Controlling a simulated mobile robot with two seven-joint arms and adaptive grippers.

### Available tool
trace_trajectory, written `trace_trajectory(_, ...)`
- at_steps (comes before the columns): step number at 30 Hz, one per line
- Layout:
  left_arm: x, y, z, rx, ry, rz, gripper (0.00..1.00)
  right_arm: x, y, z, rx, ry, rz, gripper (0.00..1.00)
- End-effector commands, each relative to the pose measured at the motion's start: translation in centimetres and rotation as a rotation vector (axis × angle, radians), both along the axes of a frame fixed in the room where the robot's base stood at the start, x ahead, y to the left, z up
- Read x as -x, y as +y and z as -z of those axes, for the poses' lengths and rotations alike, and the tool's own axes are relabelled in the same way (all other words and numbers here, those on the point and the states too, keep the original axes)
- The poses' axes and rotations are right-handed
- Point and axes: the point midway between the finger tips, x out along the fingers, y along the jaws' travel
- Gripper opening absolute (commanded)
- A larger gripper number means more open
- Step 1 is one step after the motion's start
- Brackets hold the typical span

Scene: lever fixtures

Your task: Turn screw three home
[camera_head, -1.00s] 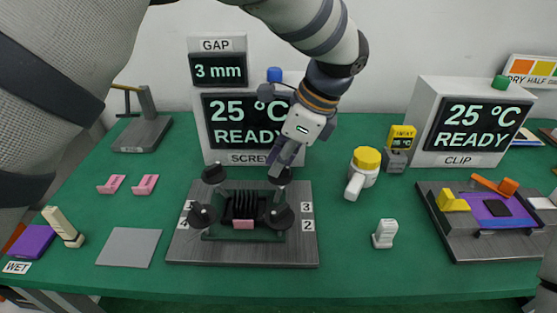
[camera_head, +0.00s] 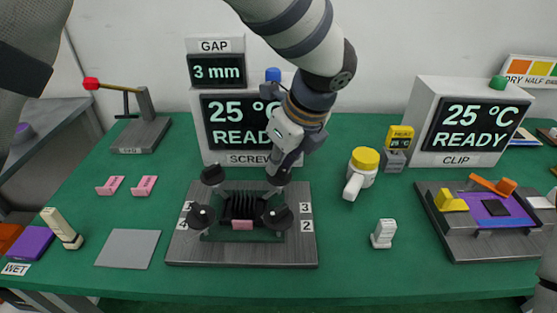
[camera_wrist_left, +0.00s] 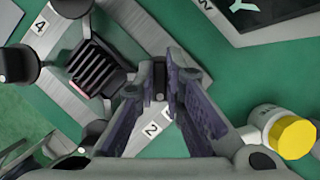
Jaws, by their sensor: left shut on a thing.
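The screw fixture, a grey metal plate (camera_head: 180,245), lies on the green table with a black finned heat sink (camera_head: 240,206) at its middle. Black-headed screws stand around the heat sink. My left gripper (camera_head: 280,166) comes down on the back-right screw (camera_head: 277,178), on the side of label 3 (camera_head: 305,210). In the left wrist view, that screw's dark shaft (camera_wrist_left: 159,78) shows between the fingertips (camera_wrist_left: 160,95), and the jaws are shut on it. The fingers partly hide the screw, so its depth is unclear. My right gripper is out of view.
The SCREW display (camera_head: 225,125) reads 25 °C READY behind the fixture. A yellow-capped white tool (camera_head: 362,170) and a small white piece (camera_head: 384,234) stand to the right. Pink clips (camera_head: 145,185) and a grey pad (camera_head: 128,249) lie left.

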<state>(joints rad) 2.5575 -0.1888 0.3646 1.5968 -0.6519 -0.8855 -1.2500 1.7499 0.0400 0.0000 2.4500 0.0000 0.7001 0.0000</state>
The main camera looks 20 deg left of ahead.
Motion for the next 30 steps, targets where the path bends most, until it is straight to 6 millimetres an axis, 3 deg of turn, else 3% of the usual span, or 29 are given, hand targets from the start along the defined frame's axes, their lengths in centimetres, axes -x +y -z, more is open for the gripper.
trace_trajectory(13,0.1,-0.1,0.1,0.001,0.004,0.012,0.0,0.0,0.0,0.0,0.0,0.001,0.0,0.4)
trace_trajectory(14,0.1,-0.1,0.1,0.001,0.005,0.011,0.14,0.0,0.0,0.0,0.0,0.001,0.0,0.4)
trace_trajectory(16,0.1,-0.1,0.1,0.001,0.004,0.012,0.3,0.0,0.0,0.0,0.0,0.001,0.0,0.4)
trace_trajectory(26,0.0,-0.1,-0.3,0.001,0.0,0.01,0.3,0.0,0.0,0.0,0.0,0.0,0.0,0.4)
trace_trajectory(30,0.5,-1.1,-2.9,0.001,-0.005,0.01,0.3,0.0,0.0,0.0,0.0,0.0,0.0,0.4)
